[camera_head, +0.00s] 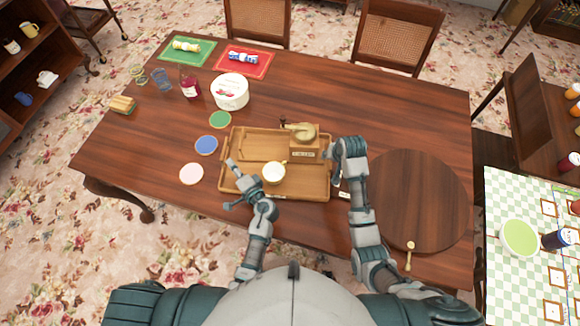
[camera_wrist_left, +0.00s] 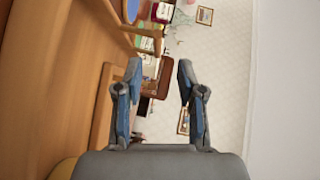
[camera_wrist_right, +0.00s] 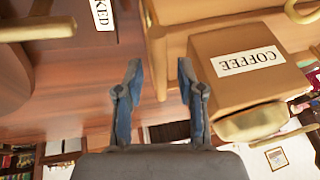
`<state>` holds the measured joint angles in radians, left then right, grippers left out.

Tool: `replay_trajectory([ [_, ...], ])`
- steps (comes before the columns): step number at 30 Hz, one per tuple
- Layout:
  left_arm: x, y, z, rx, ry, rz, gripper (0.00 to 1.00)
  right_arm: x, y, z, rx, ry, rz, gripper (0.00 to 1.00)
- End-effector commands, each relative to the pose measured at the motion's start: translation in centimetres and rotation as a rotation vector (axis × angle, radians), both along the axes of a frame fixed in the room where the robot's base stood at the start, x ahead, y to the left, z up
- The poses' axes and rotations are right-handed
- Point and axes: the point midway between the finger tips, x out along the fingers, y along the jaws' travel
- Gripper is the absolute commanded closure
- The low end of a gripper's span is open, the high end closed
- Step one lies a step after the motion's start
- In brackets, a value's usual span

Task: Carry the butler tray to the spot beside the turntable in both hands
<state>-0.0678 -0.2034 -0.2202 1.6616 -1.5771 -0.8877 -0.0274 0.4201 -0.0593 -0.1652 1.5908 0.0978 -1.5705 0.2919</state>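The wooden butler tray (camera_head: 290,194) lies on the table, left of the round dark turntable (camera_head: 415,205). On it stand a cream mug (camera_head: 273,173) and a wooden box (camera_head: 304,155) labelled COFFEE, with a round lidded piece on top. My left gripper (camera_head: 229,186) is open at the tray's left end; its fingers also stand apart in the left wrist view (camera_wrist_left: 160,70). My right gripper (camera_head: 335,160) is open at the tray's right end. In the right wrist view its fingers (camera_wrist_right: 160,70) are apart in front of the tray's edge. I cannot tell whether either touches the tray.
Coloured coasters (camera_head: 206,145) lie left of the tray. A white round box (camera_head: 230,92), a red jar (camera_head: 189,82) and glasses stand farther back. A wooden peg-like piece (camera_head: 409,256) lies at the turntable's near edge. Chairs (camera_head: 398,35) line the far side.

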Motion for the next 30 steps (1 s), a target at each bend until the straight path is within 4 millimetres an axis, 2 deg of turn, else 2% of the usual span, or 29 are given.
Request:
replay_trajectory([
  [3, -1.5, -1.2, 0.2, 0.0, 0.001, 0.0, 0.61, 0.0, 0.0, 0.0, 0.0, 0.0, 0.0, 0.62],
  [10, -2.6, -2.0, 0.4, 0.001, -0.001, 0.001, 0.61, -0.2, -0.1, 0.7, 0.001, -0.002, 0.0, 0.62],
  [24, -2.6, -2.0, 0.4, 0.001, 0.0, 0.001, 0.61, -3.7, -1.6, 9.2, 0.001, -0.003, 0.0, 0.62],
  [30, -2.6, -2.0, 0.4, 0.001, 0.0, 0.001, 0.61, -4.4, -1.9, 10.7, 0.0, 0.001, -0.001, 0.62],
])
